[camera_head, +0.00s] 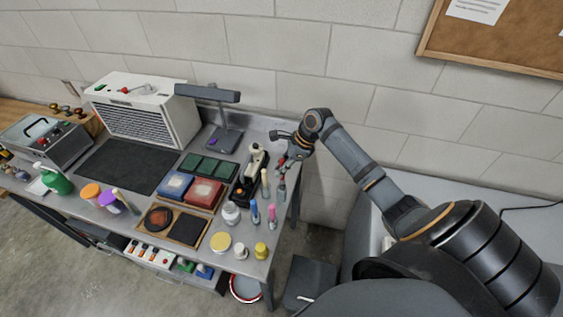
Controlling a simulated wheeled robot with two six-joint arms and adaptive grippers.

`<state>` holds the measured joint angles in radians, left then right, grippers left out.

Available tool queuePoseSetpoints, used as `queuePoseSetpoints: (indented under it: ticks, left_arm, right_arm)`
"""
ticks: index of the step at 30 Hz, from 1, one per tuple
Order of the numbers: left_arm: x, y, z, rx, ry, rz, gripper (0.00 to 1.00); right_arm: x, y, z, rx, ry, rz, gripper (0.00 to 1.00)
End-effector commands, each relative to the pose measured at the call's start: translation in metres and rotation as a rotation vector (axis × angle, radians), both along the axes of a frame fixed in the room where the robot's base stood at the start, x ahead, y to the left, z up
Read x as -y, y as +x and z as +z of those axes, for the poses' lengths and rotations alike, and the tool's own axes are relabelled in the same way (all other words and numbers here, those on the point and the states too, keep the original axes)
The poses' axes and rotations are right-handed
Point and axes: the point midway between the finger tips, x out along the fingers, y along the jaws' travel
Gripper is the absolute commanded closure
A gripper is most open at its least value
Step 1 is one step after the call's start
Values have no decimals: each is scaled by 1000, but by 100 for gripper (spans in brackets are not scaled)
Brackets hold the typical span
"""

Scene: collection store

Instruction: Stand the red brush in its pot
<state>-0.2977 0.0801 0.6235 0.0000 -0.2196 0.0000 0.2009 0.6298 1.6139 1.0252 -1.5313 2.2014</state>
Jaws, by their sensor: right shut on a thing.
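My right gripper (286,150) is over the right end of the metal workbench, with its arm coming in from the right. It is shut on the red brush (282,162), which shows only as a small patch of red at the fingers. A small greyish pot (282,195) stands below the gripper near the bench's right edge. The picture is too small to tell whether the brush's lower end is inside the pot or just above it. My left gripper is out of view.
Close by stand a cream brush (265,178), a blue brush (254,212) and a pink brush (272,213), upright. A black-and-cream microscope-like device (250,175) stands left of them. A white jar (231,213) and yellow pots (261,250) are nearer the front. The bench (285,228) ends just right.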

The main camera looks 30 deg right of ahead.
Motion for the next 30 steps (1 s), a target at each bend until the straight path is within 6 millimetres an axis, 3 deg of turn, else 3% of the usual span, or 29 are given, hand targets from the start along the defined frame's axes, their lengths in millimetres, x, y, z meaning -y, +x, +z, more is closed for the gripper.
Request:
queuePoseSetpoints:
  ticks: [13,27,28,30]
  left_arm:
    - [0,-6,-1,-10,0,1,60]
    - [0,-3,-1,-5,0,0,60]
    - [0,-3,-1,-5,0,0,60]
    - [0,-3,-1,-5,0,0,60]
  right_arm:
    - [0,0,-38,-1,0,0,100]
    - [0,0,-46,0,0,0,100]
    - [0,0,-46,0,0,0,82]
    - [0,0,-46,0,0,0,73]
